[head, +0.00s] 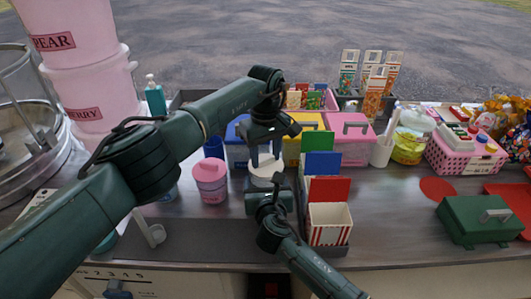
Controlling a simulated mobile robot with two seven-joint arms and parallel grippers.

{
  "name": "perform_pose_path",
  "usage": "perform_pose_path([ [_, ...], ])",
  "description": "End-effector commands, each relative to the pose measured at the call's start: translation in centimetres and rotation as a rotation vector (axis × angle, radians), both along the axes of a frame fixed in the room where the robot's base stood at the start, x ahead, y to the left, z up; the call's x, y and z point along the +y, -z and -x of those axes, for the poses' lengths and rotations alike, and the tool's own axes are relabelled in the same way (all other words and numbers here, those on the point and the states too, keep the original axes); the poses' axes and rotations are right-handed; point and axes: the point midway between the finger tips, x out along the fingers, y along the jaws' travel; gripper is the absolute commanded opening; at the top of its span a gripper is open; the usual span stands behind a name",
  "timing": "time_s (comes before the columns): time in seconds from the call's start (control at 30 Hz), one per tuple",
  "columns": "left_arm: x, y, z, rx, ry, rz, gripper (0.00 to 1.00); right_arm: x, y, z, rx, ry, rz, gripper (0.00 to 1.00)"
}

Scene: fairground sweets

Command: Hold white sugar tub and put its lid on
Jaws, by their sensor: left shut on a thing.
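A white round piece (265,172), which looks like the lid of the white sugar tub, shows between my two grippers above the counter. My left gripper (265,152) points down from above and is shut on it. My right gripper (266,197) comes from the front, just below the white piece. Its wrist covers its fingers and most of whatever is there, so the tub's body is mostly hidden. I cannot tell whether lid and tub touch.
A pink lidded tub (210,182) stands to the left. A rack with a striped popcorn box (330,224) and coloured cards is close on the right. Blue, yellow and pink (351,138) boxes stand behind. A green case (480,221) is far right. The counter between is clear.

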Motion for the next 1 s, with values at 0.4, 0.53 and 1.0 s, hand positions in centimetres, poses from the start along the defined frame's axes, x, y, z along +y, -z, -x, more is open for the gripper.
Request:
perform_pose_path([
  [0.4,0.03,-0.04,-0.02,0.000,-0.001,0.000,0.68,0.10,-0.39,-0.10,-0.007,-0.002,-0.002,0.58],
  [0.53,0.03,-0.04,-0.02,0.000,0.000,0.000,0.69,0.09,-0.39,-0.10,-0.007,-0.002,-0.002,0.58],
  [1.0,0.03,-0.02,-0.01,0.000,0.000,0.000,0.91,0.09,-0.39,-0.10,-0.008,-0.002,-0.002,0.58],
])
